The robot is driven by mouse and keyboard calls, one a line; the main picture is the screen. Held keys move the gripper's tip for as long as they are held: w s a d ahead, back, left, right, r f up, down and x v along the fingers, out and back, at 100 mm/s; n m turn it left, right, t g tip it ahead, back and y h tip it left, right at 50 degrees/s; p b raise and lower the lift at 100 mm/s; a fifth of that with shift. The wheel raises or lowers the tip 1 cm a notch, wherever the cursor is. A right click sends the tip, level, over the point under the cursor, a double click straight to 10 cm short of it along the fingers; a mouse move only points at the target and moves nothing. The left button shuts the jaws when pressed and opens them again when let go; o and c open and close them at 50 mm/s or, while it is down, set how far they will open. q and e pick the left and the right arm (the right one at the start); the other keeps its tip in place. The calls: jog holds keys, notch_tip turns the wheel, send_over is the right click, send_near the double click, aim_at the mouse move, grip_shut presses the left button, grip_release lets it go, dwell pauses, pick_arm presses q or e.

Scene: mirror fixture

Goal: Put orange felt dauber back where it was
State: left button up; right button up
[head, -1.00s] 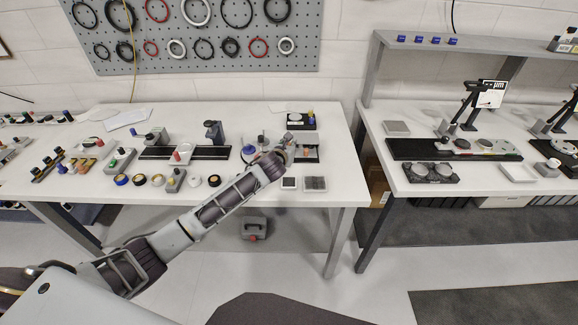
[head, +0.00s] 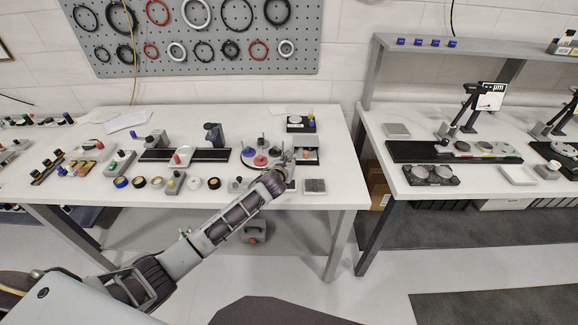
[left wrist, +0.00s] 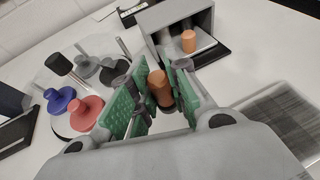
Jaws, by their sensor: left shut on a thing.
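The orange felt dauber (left wrist: 159,88) is an orange cylinder with a dark lower end, between the green pads of my left gripper (left wrist: 152,97) in the left wrist view. The gripper is shut on it. In the head view my left gripper (head: 284,170) is over the front part of the bench, just right of the round carousel. The carousel (left wrist: 62,128) carries a blue dauber (left wrist: 62,101), a red dauber (left wrist: 87,112) and dark ones. Its right part is hidden behind my fingers. My right gripper is not in view.
A grey open-fronted box (left wrist: 168,27) stands beyond the gripper, with another orange cylinder (left wrist: 189,41) showing inside. A dark-grey textured tile (head: 315,186) lies at the bench's front edge. Jars and small fixtures stand left of the carousel.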

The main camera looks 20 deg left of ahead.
pick_arm(q)
jog(key=shift+f, duration=1)
jog(key=shift+f, duration=0.15)
jog(key=o, duration=0.9)
jog(key=shift+c, duration=0.2)
jog(key=shift+v, duration=6.1)
